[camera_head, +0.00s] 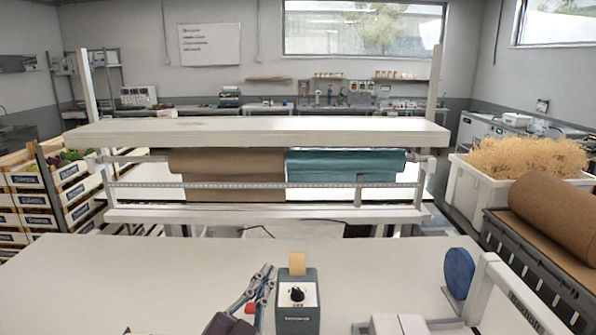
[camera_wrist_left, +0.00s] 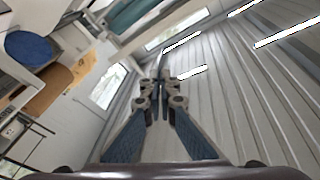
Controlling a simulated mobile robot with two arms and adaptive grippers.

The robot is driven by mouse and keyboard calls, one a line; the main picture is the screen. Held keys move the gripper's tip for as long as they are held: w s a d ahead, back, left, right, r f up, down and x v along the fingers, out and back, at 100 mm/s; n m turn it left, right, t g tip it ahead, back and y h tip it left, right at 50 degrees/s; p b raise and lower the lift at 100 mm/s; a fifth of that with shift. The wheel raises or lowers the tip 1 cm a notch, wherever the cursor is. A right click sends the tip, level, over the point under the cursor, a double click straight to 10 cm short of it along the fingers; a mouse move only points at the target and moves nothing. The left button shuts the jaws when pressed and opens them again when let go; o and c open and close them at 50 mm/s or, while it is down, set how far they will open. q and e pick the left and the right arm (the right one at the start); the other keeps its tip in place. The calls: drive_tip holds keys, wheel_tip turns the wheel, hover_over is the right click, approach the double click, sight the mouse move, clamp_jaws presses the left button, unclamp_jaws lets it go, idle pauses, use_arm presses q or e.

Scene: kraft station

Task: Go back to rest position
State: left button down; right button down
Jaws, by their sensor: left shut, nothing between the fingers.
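My left gripper (camera_head: 262,274) shows at the bottom centre of the head view, just left of a grey tape dispenser (camera_head: 297,300). Its fingers point up. In the left wrist view my left gripper (camera_wrist_left: 162,88) has its fingertips together, with nothing between them, against the ceiling and walls. My right gripper is not in either view.
The white table (camera_head: 150,275) is mostly clear on the left. A blue disc (camera_head: 459,273) and a white frame (camera_head: 510,290) stand at the right. Behind is a rack with a brown roll (camera_head: 225,162) and a teal roll (camera_head: 340,163). Crates (camera_head: 70,190) stand left.

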use_arm(q)
drive_tip(key=s+a+f+n+g+y, duration=0.25)
drive_tip(key=s+a+f+g, duration=0.2)
drive_tip(key=f, duration=0.65)
drive_tip(key=s+a+f+n+g+y, duration=0.25)
drive_tip(key=s+a+f, duration=0.35)
drive_tip(key=f, duration=0.5)
drive_tip(key=s+a+f+n+g, duration=0.15)
drive_tip(key=s+f+g, duration=0.35)
drive_tip(key=s, duration=0.5)
drive_tip(key=s+a+f+n+g, duration=0.1)
drive_tip(key=s+a+f+g, duration=0.15)
drive_tip(key=s+f, duration=0.55)
drive_tip(key=s+f+g+b, duration=0.25)
drive_tip(key=f+b, duration=0.45)
drive_tip(key=f, duration=2.3)
drive_tip(key=s+a+f+b, duration=0.1)
drive_tip(key=s+f+b, duration=0.2)
drive_tip(key=s+f, duration=0.6)
drive_tip(key=s+a+f+b, duration=0.1)
drive_tip(key=s+f+b, duration=0.2)
drive_tip(key=s+f, duration=0.6)
wheel_tip(320, 180, down, 5)
drive_tip(key=shift+a+f+g, duration=0.1)
drive_tip(key=shift+a+g, duration=0.2)
drive_tip(key=shift+a, duration=0.1)
